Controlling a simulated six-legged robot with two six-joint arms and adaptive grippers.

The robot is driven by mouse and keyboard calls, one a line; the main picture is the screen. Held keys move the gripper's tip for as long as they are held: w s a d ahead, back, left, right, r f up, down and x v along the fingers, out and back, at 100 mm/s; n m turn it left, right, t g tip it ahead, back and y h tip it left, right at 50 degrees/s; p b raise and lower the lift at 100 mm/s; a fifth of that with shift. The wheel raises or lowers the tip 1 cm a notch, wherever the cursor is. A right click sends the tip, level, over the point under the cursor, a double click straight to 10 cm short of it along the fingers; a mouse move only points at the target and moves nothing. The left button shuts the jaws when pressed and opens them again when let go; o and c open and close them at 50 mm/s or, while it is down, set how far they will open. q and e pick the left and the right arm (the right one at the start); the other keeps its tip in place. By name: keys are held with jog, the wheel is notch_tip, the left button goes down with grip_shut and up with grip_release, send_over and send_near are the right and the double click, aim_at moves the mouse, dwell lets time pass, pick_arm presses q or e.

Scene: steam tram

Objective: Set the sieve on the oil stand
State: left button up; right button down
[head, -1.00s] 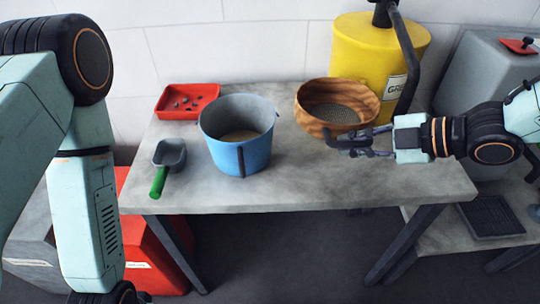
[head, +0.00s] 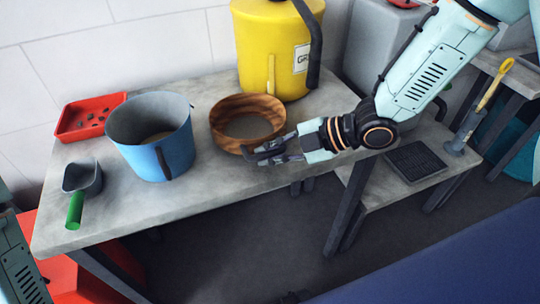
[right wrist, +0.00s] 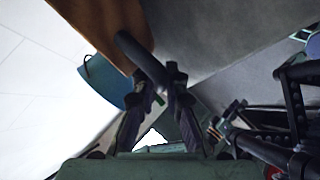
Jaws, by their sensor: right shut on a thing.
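The sieve (head: 228,141), a round brown wooden ring with a mesh floor, is at the right part of the grey table in the head view. My right gripper (head: 262,152) is shut on its near right rim. Whether the sieve rests on the table or hangs just above it, I cannot tell. A low grey stand with a black grate (head: 415,160) is to the right, probably the oil stand. My left gripper is out of view.
A blue bucket (head: 178,150) stands close left of the sieve, and a yellow can (head: 262,50) behind it. A red tray (head: 75,128) and a green-handled scoop (head: 76,208) are at the left. The table's front right is bare. A yellow-handled tool (head: 490,88) leans at the right.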

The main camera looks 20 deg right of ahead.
jog(key=shift+w+d, duration=0.15)
jog(key=shift+a+f, duration=0.1)
jog(key=shift+a, duration=0.2)
jog(key=c, duration=1.8)
grip_release()
jog(key=o, duration=0.4)
jog(key=shift+d, duration=0.2)
jog(key=shift+a, duration=0.15)
